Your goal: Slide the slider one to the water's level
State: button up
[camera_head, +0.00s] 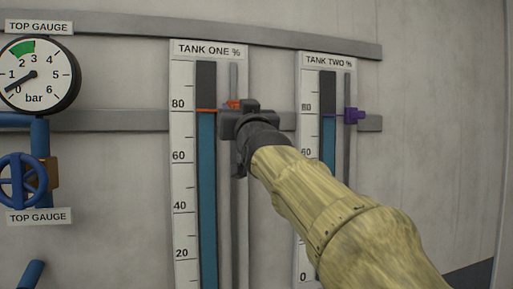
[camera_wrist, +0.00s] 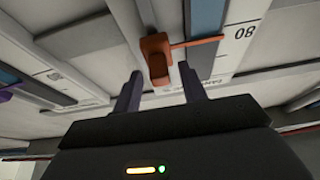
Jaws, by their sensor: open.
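The orange slider one (camera_head: 233,104) is on the rail beside the TANK ONE gauge, partly hidden by my gripper (camera_head: 240,112). Its thin orange pointer crosses the tube just under the 80 mark. The blue water (camera_head: 207,190) of tank one reaches up to about that pointer, with the dark empty tube above. In the wrist view the slider (camera_wrist: 157,58) is between and just beyond the fingertips of my open gripper (camera_wrist: 160,75). Its pointer there lies about at the blue-to-dark border. I cannot tell whether a finger touches the slider.
The TANK TWO gauge (camera_head: 328,60) stands to the right, with a purple slider (camera_head: 353,115) on its rail. A TOP GAUGE pressure dial (camera_head: 36,75) and a blue valve wheel (camera_head: 22,180) are on the left. Grey horizontal bars (camera_head: 110,120) run along the wall.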

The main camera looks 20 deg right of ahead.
jog(key=b+v, duration=1)
jog(key=v, duration=0.5)
jog(key=shift+s+f, duration=0.2)
jog(key=shift+w, duration=0.15)
jog(key=shift+f, duration=0.1)
